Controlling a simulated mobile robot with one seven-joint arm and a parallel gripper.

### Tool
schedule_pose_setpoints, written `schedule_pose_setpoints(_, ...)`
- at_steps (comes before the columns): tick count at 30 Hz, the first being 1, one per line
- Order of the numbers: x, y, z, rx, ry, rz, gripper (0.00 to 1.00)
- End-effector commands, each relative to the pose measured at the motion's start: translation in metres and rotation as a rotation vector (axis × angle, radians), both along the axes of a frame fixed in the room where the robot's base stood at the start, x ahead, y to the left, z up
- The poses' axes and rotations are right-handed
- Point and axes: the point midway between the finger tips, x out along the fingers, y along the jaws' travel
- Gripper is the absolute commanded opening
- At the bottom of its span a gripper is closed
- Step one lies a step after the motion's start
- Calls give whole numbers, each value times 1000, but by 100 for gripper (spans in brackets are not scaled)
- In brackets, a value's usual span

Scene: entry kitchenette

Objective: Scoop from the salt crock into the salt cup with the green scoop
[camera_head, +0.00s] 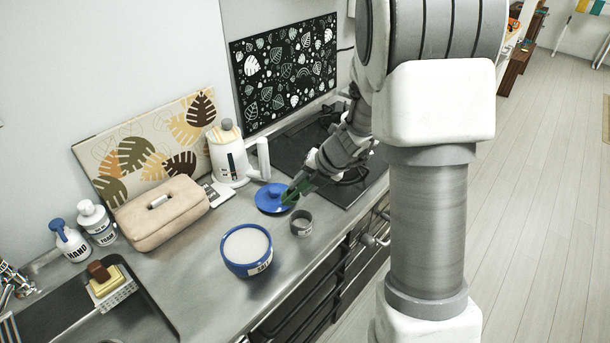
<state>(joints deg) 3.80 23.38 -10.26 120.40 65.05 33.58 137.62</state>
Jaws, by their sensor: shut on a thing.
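The salt crock (232,267) is a blue round pot with a label on its front, open and holding white salt. The salt cup (302,231) is a small grey cup to its right, with a pale label. My gripper (305,181) is beyond the cup, above the counter, and is shut on the green scoop (291,194). The scoop shows only as a small dark green shape in front of the blue lid. Whether it holds salt is too small to tell.
A blue lid (268,200) lies on the counter behind the cup. The sink (150,318) is at the lower left, the dark cooktop (350,187) at the right. Counter left of the crock is clear.

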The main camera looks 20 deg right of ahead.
Motion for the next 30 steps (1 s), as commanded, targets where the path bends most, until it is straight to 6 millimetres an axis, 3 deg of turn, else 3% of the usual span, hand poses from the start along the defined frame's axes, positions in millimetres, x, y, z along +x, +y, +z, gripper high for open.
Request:
schedule_pose_setpoints(1, 1, 2, 8, -10, 13, 4, 0)
schedule_pose_setpoints(12, 7, 8, 14, -85, 95, 3, 0)
schedule_pose_setpoints(30, 20, 20, 4, -204, 224, 10, 0)
